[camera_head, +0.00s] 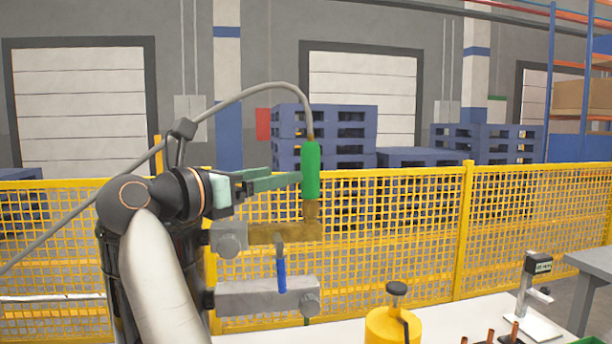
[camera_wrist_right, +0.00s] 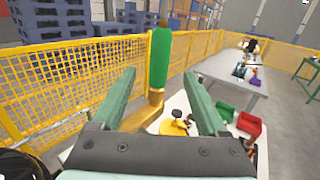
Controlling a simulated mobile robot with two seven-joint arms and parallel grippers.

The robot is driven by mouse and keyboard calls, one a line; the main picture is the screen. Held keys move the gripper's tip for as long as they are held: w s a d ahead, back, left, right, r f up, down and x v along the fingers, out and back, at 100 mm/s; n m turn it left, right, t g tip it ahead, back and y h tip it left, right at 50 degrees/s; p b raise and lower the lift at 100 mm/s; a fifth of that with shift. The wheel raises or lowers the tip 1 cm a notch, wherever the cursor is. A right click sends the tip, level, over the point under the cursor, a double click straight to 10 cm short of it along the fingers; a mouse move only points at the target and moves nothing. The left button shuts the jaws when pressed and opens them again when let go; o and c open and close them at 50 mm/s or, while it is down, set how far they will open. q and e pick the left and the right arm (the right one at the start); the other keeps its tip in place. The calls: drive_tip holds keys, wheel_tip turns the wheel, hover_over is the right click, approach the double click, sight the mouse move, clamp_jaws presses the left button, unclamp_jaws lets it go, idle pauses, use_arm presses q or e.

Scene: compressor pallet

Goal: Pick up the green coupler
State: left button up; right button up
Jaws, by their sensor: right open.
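The green coupler (camera_head: 311,170) stands upright on a brass fitting (camera_head: 311,211), with a grey hose (camera_head: 245,92) curving up from its top and away to the left. My right gripper (camera_head: 297,180) is level with the coupler, its fingers pointing at it from the left. In the right wrist view the coupler (camera_wrist_right: 160,58) stands upright in the gap between the two open fingers (camera_wrist_right: 159,76), near their tips. The gripper is open and holds nothing. I cannot tell whether a finger touches the coupler. My left gripper is not in view.
Below the coupler are a brass block (camera_head: 265,234), a blue-handled lever (camera_head: 281,275) and a grey bar (camera_head: 258,296). A yellow canister (camera_head: 388,326) stands on a white table. A yellow mesh fence (camera_head: 400,230) runs behind. In the wrist view, red and green bins (camera_wrist_right: 249,124) lie at right.

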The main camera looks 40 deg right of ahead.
sight(303, 170)
drive_tip(key=d, duration=0.4)
drive_tip(key=w+d, duration=0.1)
drive_tip(key=d, duration=0.2)
drive_tip(key=shift+d, duration=0.1)
drive_tip(key=d, duration=0.5)
drive_tip(key=shift+w+d+r, duration=0.2)
drive_tip(key=shift+w+r, duration=0.1)
drive_tip(key=shift+r, duration=0.1)
drive_tip(key=shift+c, duration=0.4)
clamp_jaws()
